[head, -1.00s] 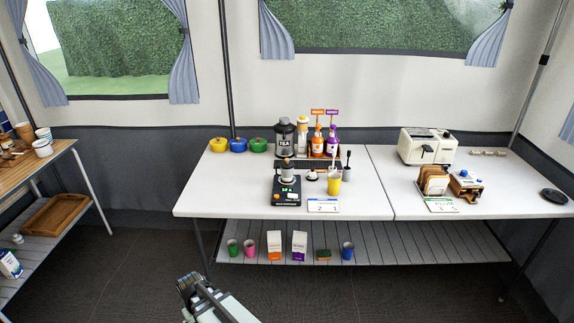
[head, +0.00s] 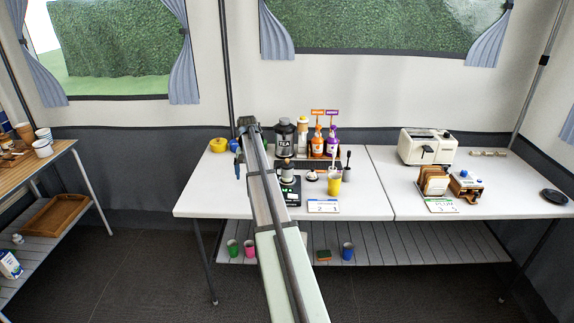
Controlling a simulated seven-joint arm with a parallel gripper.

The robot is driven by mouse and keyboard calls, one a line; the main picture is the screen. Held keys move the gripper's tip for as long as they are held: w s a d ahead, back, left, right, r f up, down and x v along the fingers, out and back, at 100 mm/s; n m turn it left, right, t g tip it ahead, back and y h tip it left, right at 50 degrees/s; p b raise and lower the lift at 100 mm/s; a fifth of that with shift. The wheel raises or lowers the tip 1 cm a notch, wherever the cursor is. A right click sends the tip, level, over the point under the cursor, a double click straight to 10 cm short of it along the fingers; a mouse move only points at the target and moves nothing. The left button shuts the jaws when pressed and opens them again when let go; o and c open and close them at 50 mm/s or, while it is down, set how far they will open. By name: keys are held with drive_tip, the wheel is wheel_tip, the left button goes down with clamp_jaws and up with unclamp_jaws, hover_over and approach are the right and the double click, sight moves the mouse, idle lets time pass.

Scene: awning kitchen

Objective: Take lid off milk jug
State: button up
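No thing in the head view is clearly marked as the milk jug. A yellow lidded pot (head: 218,145) stands at the left end of the white table's back edge. My gripper (head: 239,168) is at the far end of my outstretched arm, over the left part of the table, in front of the blue pot. Its fingers are too small and dark to tell open from shut, or whether they touch anything.
A toaster (head: 427,147) and toast rack (head: 433,181) stand further right. The white table's (head: 205,195) front left is clear.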

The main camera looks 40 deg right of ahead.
sight(287, 162)
drive_tip(key=s+d+r+m, duration=0.2)
drive_tip(key=d+r+m, duration=0.1)
drive_tip(key=d+r, duration=1.25)
drive_tip(key=f, duration=0.5)
drive_tip(key=d+f, duration=0.1)
drive_tip(key=f, duration=0.4)
drive_tip(key=d+f, duration=0.1)
drive_tip(key=f, duration=0.4)
drive_tip(key=shift+d, duration=0.1)
drive_tip(key=c, duration=1.1)
